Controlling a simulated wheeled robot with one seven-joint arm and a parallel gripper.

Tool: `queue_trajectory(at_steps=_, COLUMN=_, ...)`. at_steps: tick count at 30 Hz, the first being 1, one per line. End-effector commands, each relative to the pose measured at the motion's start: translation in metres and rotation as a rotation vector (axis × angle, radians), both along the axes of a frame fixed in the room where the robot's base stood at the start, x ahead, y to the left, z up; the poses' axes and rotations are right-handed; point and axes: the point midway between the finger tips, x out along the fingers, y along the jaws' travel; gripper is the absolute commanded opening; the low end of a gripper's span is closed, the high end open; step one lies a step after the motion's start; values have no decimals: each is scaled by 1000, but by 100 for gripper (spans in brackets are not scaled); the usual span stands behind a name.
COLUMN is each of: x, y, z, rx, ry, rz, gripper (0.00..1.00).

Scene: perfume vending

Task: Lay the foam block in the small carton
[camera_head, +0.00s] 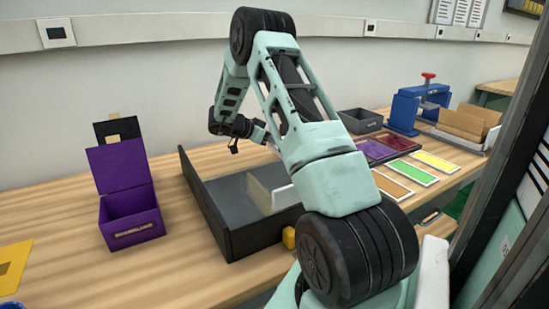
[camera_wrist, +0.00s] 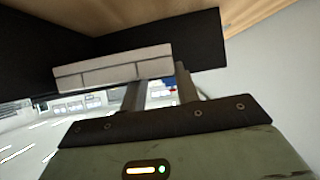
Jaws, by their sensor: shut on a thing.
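In the wrist view my gripper (camera_wrist: 162,85) reaches up from the bottom. A pale block with thin dark seams, which I take to be the foam block (camera_wrist: 112,68), is at its fingertips. The gripper is shut on it; how the fingers meet it is partly hidden. In the head view the gripper end is mostly hidden behind my arm, above the back of the dark tray, and I cannot make out the block there. A small purple carton (camera_head: 132,217) stands on the table at left with its lid up and its top open, apart from the gripper.
The large dark tray (camera_head: 207,203) holds a cream divider (camera_head: 262,191) and lies right of the carton. A black card-like piece (camera_head: 118,130) stands behind the carton. A yellow sheet (camera_head: 14,268) lies at front left. Coloured cards, a grey bin (camera_head: 360,121) and a blue press (camera_head: 405,108) are at right.

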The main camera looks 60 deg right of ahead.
Motion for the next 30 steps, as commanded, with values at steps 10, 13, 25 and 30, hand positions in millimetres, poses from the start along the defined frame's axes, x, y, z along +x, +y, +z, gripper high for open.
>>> queue_trajectory(at_steps=10, x=0, y=0, z=-34, rx=-1, ry=1, rz=-1, gripper=10)
queue_trajectory(at_steps=13, x=0, y=0, z=-49, rx=1, ry=1, rz=0, gripper=10)
queue_trajectory(at_steps=25, x=0, y=0, z=-65, rx=-1, ry=-2, rz=-1, gripper=50)
queue_trajectory(at_steps=30, x=0, y=0, z=-65, rx=0, ry=-1, rz=0, gripper=52)
